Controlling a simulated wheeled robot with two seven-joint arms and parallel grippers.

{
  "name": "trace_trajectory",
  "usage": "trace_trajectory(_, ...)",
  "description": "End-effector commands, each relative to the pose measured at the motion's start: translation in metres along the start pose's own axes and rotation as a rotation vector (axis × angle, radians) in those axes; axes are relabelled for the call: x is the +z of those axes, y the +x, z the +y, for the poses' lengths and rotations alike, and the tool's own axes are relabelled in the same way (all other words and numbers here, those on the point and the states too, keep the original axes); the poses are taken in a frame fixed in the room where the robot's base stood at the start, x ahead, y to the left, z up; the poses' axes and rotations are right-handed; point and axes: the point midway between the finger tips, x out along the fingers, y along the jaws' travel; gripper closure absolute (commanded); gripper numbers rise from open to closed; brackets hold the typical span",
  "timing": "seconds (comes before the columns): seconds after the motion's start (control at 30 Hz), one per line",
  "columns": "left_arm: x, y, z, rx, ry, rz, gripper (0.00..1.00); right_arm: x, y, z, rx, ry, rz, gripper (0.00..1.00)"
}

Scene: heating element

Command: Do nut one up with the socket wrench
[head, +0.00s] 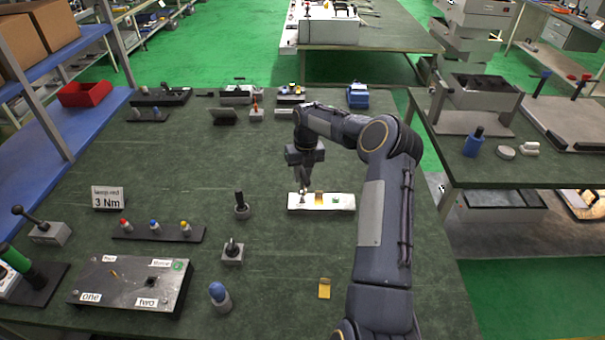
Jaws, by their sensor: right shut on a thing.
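A grey metal plate (125,292) on a dark base lies at the front left of the bench, with labels "one" (91,297) and "two" (147,302) on its near side and two more behind. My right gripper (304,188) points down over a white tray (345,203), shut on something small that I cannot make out. Small yellow and green pieces are on the tray. A black-handled tool (240,203) stands upright in a grey holder, and another (232,246) stands in a block nearer me. I cannot tell which tool is the socket wrench. My left gripper is out of view.
A sign (108,198) reads 3 Nm. A dark rack (190,235) holds three small tools with red, blue and yellow tops. A blue-topped bottle (219,296) and a yellow piece (324,288) are near the front. The bench middle is mostly clear.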

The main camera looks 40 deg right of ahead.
Motion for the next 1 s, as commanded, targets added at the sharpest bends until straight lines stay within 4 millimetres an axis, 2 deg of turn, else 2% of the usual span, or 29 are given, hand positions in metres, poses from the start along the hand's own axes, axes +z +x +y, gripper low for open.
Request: trace_trajectory(1.0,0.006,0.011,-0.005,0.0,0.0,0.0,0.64,0.0,0.021,-0.002,0.0,0.0,0.0,1.0)
